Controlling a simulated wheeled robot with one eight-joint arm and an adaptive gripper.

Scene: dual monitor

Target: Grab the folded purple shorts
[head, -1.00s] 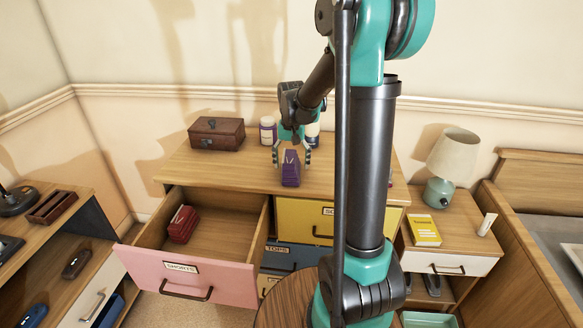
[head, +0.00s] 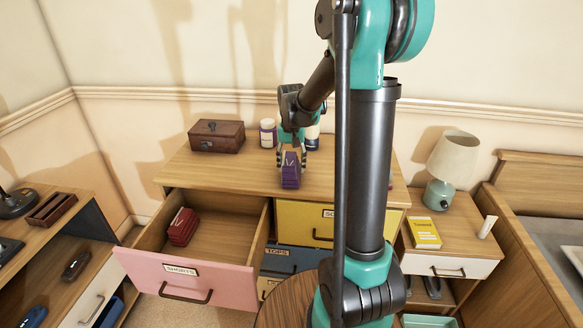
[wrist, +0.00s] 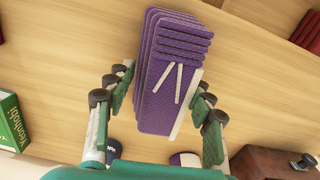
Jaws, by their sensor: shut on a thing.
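The folded purple shorts (head: 291,170) form a small upright stack with pale stripes on the dresser top, near its front edge. In the wrist view the purple shorts (wrist: 172,75) lie between the fingers of my gripper (wrist: 160,105). In the head view my gripper (head: 291,152) reaches down from above and is shut on the shorts from both sides. I cannot tell whether the shorts are lifted off the wood.
The pink drawer (head: 185,275) labelled SHORTS is open, with folded red shorts (head: 183,226) inside and bare room beside them. A brown box (head: 216,136) and bottles (head: 268,133) stand at the back of the dresser top. A lamp (head: 447,165) stands on the nightstand to the right.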

